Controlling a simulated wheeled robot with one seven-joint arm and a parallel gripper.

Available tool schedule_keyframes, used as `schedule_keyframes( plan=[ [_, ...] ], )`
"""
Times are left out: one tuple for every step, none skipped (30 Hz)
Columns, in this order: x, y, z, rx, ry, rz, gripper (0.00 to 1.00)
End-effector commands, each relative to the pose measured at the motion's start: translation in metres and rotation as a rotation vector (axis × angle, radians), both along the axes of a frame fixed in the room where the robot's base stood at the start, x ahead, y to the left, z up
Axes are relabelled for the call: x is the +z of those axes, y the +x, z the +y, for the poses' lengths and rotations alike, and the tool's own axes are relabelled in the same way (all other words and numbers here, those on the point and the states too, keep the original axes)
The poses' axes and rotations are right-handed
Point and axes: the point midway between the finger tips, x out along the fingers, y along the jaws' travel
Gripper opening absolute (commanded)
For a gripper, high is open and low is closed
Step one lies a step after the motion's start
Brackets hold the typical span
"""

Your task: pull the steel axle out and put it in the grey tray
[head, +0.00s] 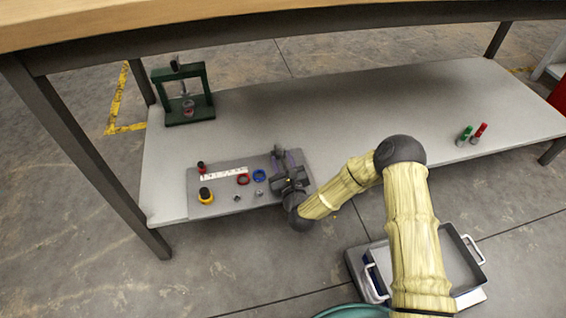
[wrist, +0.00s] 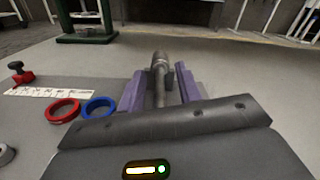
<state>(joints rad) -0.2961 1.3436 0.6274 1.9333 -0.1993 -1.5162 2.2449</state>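The steel axle (wrist: 160,78) shows in the wrist view as a dark grey rod with a thicker rounded far end. It lies between the two purple fingers of my gripper (wrist: 162,82). The fingers stand apart on either side of the rod, with narrow gaps beside its shaft. What holds the axle is hidden. In the head view my gripper (head: 284,160) is over the right end of a grey board and hides the axle. A grey tray (head: 474,288) with white handles stands at the lower right, below the shelf, partly hidden by my arm.
The grey board (head: 222,206) bears a red ring (head: 243,179), a blue ring (head: 259,175), a white strip (head: 224,173), a yellow-based knob (head: 205,196) and small nuts. A green press frame (head: 189,117) stands behind. Green (head: 464,134) and red (head: 480,131) pieces stand right. The shelf middle is clear.

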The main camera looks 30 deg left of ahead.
Motion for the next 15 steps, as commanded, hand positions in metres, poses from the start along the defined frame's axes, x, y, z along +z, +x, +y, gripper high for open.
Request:
schedule_keyframes(
  plan=[
    [0.0000,-0.0002,-0.0001,0.000,0.000,0.000,0.35],
    [0.0000,-0.0002,-0.0001,0.000,0.000,0.000,0.35],
    [-0.0001,-0.0002,-0.0002,0.000,0.000,0.000,0.27],
    [-0.0001,-0.0002,-0.0002,0.000,0.000,0.000,0.21],
    [-0.0001,-0.0002,-0.0002,0.000,0.000,0.000,0.15],
    [-0.0002,-0.0003,-0.0003,0.000,0.000,0.000,0.07],
    [-0.0002,-0.0002,-0.0004,0.000,0.000,0.000,0.01],
    [-0.0002,-0.0003,-0.0003,0.000,0.000,0.000,0.00],
    [-0.0002,-0.0003,-0.0003,0.000,0.000,0.000,0.00],
    [-0.0002,-0.0002,-0.0004,0.000,0.000,0.000,0.00],
    [-0.0002,-0.0003,-0.0003,0.000,0.000,0.000,0.05],
    [-0.0003,-0.0003,-0.0005,0.000,0.000,0.000,0.00],
    [-0.0003,-0.0003,-0.0005,0.000,0.000,0.000,0.00],
    [-0.0003,-0.0003,-0.0005,0.000,0.000,0.000,0.00],
    [-0.0003,-0.0003,-0.0005,0.000,0.000,0.000,0.00]
  ],
)
